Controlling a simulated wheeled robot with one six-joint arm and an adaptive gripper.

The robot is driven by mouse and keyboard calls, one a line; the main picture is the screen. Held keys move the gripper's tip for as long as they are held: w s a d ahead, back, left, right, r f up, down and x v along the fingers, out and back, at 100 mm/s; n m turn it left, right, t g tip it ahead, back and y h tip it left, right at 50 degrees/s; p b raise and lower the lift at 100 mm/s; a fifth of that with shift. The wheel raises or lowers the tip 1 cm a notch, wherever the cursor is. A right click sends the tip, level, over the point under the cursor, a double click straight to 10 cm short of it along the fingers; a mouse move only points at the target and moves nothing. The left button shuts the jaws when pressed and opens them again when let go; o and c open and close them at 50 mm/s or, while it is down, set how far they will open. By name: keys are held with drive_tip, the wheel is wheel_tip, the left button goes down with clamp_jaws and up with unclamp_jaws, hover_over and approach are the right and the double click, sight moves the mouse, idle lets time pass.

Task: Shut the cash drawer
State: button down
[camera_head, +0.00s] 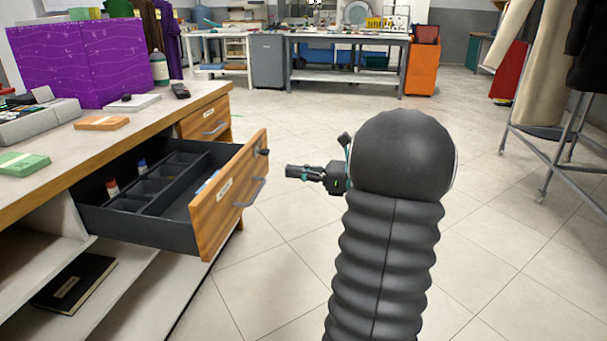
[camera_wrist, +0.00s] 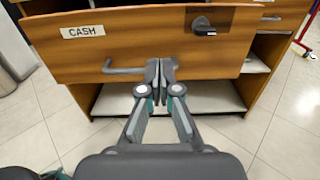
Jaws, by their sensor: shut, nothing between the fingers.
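The cash drawer (camera_head: 228,194) stands pulled out from the wooden counter, with its black inside and dividers showing in the head view. Its wooden front has a grey bar handle and a lock with a dark key or knob. In the wrist view the drawer front (camera_wrist: 150,45) carries a "CASH" label at the left. My gripper (camera_head: 290,172) is to the right of the drawer front, pointing at it. In the wrist view my gripper (camera_wrist: 160,68) is shut and empty, its fingertips in front of the drawer face by the handle's right end. I cannot tell whether they touch it.
The counter top (camera_head: 150,118) holds a purple box (camera_head: 75,60), banknote bundles and a bottle. A second drawer (camera_head: 205,118), closed, sits beyond the open one. A clothes rack (camera_head: 560,150) stands at the right. The tiled floor between is clear.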

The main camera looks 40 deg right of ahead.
sight(247, 167)
drive_tip(key=x, duration=0.9)
drive_tip(key=shift+w+a+b, duration=0.15)
drive_tip(key=shift+b, duration=0.15)
drive_tip(key=shift+w, duration=0.1)
